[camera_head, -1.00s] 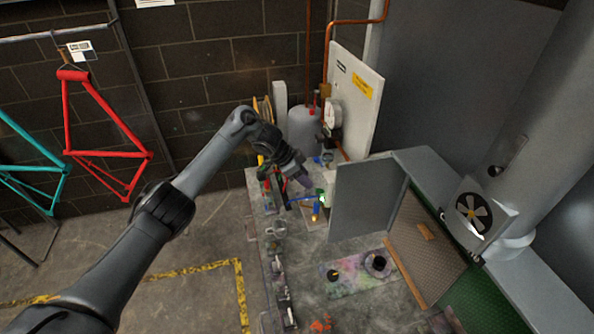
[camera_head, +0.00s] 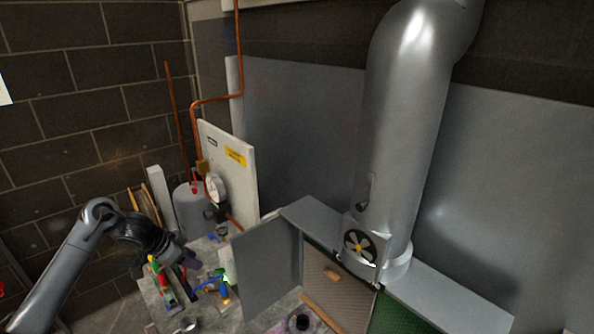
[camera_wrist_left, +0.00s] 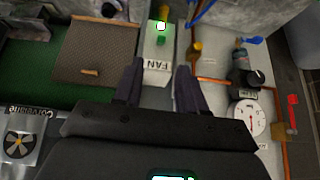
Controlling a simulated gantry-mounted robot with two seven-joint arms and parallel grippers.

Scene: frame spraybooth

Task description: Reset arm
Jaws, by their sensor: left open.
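My left gripper (camera_head: 189,259) hangs over the cluttered bench at the lower left of the head view. In the left wrist view the fingers of my left gripper (camera_wrist_left: 158,72) are spread apart, with nothing between them. Beyond and below the fingertips is a pale box labelled FAN (camera_wrist_left: 158,64) with a lit green button. Whether the fingers touch the box is hard to tell, but they look apart from it. My right arm and gripper show in neither view.
A grey booth panel (camera_head: 266,272) stands just right of the gripper. A white gauge board (camera_head: 229,176) and a grey tank (camera_head: 190,208) stand behind it. A large duct (camera_head: 402,125) rises at the right, with a small fan (camera_head: 359,246) at its foot. Small tools crowd the bench.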

